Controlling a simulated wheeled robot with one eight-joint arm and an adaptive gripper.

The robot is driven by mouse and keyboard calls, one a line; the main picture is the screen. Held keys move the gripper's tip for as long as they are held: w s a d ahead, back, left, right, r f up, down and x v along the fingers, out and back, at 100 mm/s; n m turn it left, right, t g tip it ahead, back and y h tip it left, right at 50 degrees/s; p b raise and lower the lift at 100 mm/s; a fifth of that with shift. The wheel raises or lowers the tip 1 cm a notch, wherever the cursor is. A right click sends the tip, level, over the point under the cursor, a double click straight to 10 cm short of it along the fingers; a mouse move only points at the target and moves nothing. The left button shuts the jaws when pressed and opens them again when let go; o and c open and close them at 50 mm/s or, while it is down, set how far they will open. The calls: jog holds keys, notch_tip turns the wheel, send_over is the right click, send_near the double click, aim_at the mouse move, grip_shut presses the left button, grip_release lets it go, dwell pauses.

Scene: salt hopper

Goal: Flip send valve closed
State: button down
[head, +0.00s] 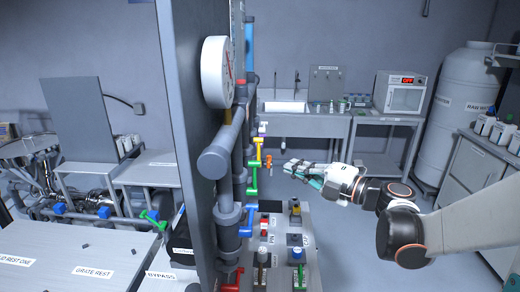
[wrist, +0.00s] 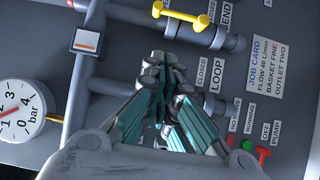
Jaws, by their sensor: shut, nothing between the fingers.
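A yellow valve lever (wrist: 188,14) lies roughly along its pipe at the top of the wrist view. Beside it are a label reading closed and a partly cut-off label (wrist: 226,14) that appears to read send. My gripper (wrist: 168,75) is shut and empty, below the yellow lever in that view and apart from it. In the head view my gripper (head: 290,168) is to the right of the pipe column, level with a small orange handle (head: 268,160). A yellow lever (head: 258,143) and a green lever (head: 252,181) show on the column.
A pressure gauge (wrist: 22,112) is at left. A grey upright panel (head: 185,100) stands left of the pipes; open floor lies beyond my arm.

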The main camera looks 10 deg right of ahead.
jog(key=shift+s+f, duration=0.1)
jog(key=shift+f, duration=0.05)
jog(key=shift+a, duration=0.1)
jog(key=w+d+b+x, duration=0.1)
jog(key=d+b+x, duration=0.1)
jog(key=x, duration=1)
jog(key=shift+w, duration=0.7)
jog(key=shift+a, duration=0.15)
